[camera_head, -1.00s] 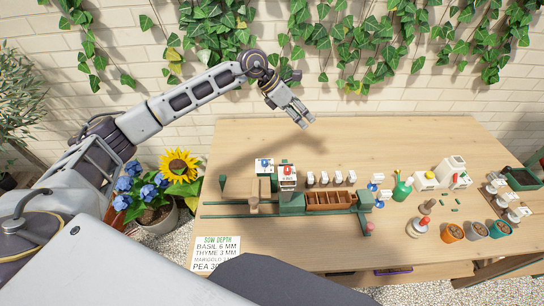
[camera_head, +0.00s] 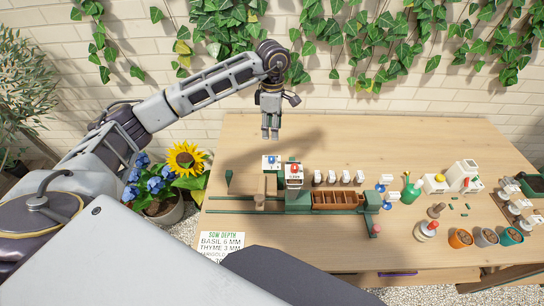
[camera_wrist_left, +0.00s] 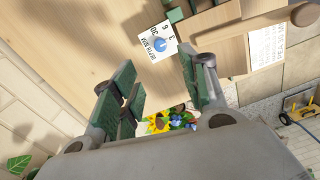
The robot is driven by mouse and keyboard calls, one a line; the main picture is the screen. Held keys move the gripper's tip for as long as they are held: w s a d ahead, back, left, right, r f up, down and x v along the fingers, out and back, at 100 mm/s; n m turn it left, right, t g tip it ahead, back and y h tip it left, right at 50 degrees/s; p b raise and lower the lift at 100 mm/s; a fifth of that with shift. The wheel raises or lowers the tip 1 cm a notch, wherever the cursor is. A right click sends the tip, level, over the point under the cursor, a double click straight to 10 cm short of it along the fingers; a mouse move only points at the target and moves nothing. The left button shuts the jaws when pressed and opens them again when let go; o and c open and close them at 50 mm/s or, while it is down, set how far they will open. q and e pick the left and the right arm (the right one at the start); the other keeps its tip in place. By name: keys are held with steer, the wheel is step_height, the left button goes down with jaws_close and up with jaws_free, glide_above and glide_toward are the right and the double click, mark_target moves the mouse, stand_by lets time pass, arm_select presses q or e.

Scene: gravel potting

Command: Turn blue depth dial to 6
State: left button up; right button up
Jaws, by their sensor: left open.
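The blue depth dial (camera_head: 271,160) sits on a small white plate at the back left of the green device on the table. In the left wrist view the blue dial (camera_wrist_left: 160,44) shows on its white plate (camera_wrist_left: 150,36), with numbers and the word depth printed around it. I cannot tell which number it points at. My left gripper (camera_head: 270,132) is open and empty, pointing down above the table, behind the dial in the head view. In the left wrist view its open fingers (camera_wrist_left: 155,95) stand apart, with the dial beyond them. My right gripper is not in view.
A wooden seed tray (camera_head: 337,207) and small white labels sit to the right. The sow depth sign (camera_head: 222,246) is at the front left. The table's back left is clear.

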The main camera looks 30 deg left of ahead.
mark_target(272, 158)
arm_select(q)
steer(key=shift+f, duration=0.15)
steer(key=shift+s+d+f+p, duration=0.1)
steer(key=shift+f+p, duration=0.45)
steer(key=shift+f, duration=2.85)
steer(key=shift+s+f+p, duration=0.1)
steer(key=shift+f+p, duration=0.4)
steer(key=shift+f, duration=2.85)
jaws_close()
